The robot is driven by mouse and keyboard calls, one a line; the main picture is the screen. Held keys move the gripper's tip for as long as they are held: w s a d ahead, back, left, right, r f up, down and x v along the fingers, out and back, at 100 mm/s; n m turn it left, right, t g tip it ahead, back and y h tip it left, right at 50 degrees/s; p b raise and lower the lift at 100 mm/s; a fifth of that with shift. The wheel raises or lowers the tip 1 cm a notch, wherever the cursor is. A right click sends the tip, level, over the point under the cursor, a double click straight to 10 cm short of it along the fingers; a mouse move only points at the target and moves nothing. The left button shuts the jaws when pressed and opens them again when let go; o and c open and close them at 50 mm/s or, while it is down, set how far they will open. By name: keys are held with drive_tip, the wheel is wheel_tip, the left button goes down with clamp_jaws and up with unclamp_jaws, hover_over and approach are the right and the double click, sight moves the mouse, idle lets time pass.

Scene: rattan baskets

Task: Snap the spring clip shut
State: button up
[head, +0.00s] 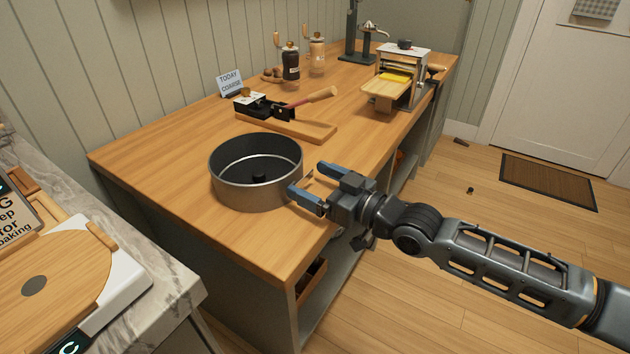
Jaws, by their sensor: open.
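A round dark-grey metal pan (240,188) stands upright on the wooden counter near its front edge. It is empty except for a small dark knob on its floor. My gripper (306,178) is at the pan's right side, with its two blue-grey fingers spread and pointing at the pan wall. A small thin metal piece (310,175) shows between the fingers. It may be the spring clip, but it is too small to tell whether it is open or shut. The nearer finger is close to the wall; I cannot tell whether it touches.
A wooden board (300,128) with a black tool lies behind the pan, near a small sign (230,82). A marble counter (165,265) is at left. Counter left of the pan is clear.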

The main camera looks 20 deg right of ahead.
drive_tip(key=shift+a, duration=0.1)
drive_tip(key=shift+c, duration=0.4)
drive_tip(key=c, duration=1)
drive_tip(key=shift+f+b, duration=0.15)
drive_tip(key=shift+b, duration=0.25)
drive_tip(key=shift+w+f+n+g+y+b, duration=0.15)
drive_tip(key=shift+n+g+y+b, duration=0.25)
drive_tip(key=shift+b, duration=0.75)
drive_tip(key=shift+w+r+n+g+y+b, duration=0.15)
drive_tip(key=shift+r+n+g+y+b, duration=0.2)
drive_tip(key=shift+y+b, duration=0.2)
drive_tip(key=shift+f, duration=0.1)
